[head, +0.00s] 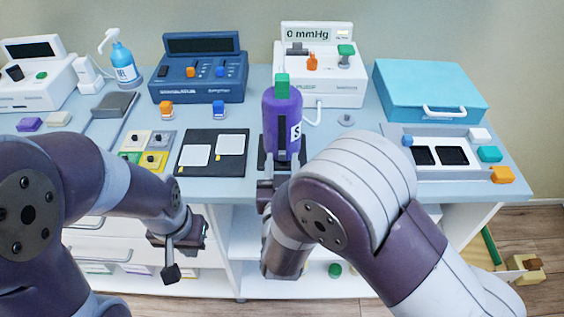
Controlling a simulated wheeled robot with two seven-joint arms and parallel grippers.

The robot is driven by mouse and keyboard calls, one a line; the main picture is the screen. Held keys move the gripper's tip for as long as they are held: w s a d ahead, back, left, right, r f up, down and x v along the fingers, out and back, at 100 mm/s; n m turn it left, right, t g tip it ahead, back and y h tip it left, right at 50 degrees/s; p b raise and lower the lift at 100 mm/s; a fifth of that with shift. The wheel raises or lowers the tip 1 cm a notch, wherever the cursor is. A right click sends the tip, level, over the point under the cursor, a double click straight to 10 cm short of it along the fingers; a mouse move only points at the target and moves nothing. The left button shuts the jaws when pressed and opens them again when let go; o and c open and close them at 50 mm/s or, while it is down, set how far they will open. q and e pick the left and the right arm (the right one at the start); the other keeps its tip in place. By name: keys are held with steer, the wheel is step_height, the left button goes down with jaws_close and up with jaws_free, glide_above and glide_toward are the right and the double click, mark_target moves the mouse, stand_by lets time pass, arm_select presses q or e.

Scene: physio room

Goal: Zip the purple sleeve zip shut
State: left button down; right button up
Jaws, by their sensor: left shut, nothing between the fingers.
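The purple sleeve (281,118) stands upright near the front edge of the table, with a white label marked S on its right side. A green block (282,86) sits at its top. A dark vertical strip runs down its front; I cannot make out the zip's teeth or how far it is closed. My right gripper (281,168) is at the sleeve's lower front, and my arm partly hides its fingers, so I cannot tell whether they grip anything. My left gripper (171,272) is shut and empty, low in front of the drawers, apart from the sleeve.
Behind the sleeve stands a white pump unit (320,82) reading 0 mmHg, with a white tube (313,114). A black mat with white pads (197,155) lies left of the sleeve. A grey tray (455,172) and teal case (430,85) are at right.

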steer(key=shift+r, duration=0.1)
steer(key=s, duration=1.2)
steer(key=shift+s, duration=0.35)
